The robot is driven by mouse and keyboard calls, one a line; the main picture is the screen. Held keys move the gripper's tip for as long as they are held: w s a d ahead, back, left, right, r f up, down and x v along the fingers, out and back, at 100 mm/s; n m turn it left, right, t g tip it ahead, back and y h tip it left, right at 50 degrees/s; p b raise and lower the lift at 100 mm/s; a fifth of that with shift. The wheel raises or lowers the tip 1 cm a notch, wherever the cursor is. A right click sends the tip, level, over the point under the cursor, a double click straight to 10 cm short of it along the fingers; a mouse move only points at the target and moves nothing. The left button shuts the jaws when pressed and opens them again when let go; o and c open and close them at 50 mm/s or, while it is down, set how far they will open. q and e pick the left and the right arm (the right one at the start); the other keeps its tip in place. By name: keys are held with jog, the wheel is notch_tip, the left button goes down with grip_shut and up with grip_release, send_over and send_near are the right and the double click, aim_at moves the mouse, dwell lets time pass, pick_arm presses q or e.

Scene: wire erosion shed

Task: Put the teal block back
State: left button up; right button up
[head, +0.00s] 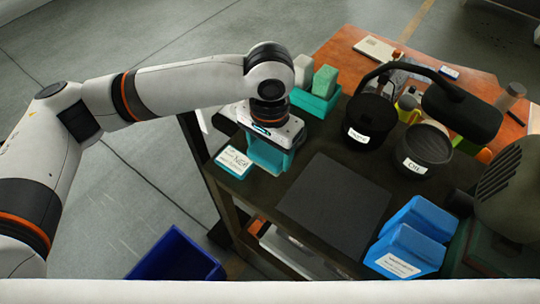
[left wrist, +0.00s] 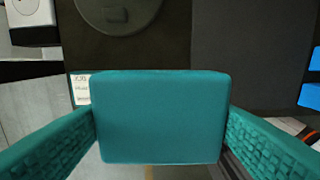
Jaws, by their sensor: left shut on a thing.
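The teal block (left wrist: 160,118) fills the middle of the left wrist view, between the two textured teal fingers. My left gripper (head: 267,158) is shut on it and points down over the left side of the dark cart top. In the head view the gripper body and fingers mostly hide the block, and I cannot tell whether its underside touches the surface. A labelled card (head: 234,162) lies just left of the gripper. A teal tray (head: 318,106) holding a pale block and a green block (head: 325,80) stands behind it. My right gripper is not in view.
A bare dark mat (head: 335,205) lies right of the gripper. Two labelled black pots (head: 370,125) (head: 428,152) and a black lamp (head: 462,112) stand behind it. Blue blocks (head: 405,250) are at front right. A blue bin (head: 178,262) is on the floor.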

aim_at(270, 181)
pick_arm(q)
jog(key=shift+w+f+p, duration=0.15)
jog(key=shift+w+f, duration=0.1)
jog(key=shift+f, duration=0.25)
jog(key=shift+w+f+p, duration=0.15)
jog(key=shift+w+f, duration=0.05)
jog(key=shift+f, duration=0.3)
jog(key=f, duration=0.1)
jog(key=s+f, duration=0.1)
jog(key=f, duration=0.1)
jog(key=shift+s+f+p, duration=0.15)
jog(key=shift+f+p, duration=0.05)
jog(key=shift+p, duration=0.15)
jog(key=shift+f, duration=0.35)
jog(key=f, duration=0.3)
jog(key=shift+w+f+p, duration=0.3)
jog(key=shift+f+p, duration=0.05)
jog(key=shift+p, duration=0.05)
jog(key=shift+s, duration=0.1)
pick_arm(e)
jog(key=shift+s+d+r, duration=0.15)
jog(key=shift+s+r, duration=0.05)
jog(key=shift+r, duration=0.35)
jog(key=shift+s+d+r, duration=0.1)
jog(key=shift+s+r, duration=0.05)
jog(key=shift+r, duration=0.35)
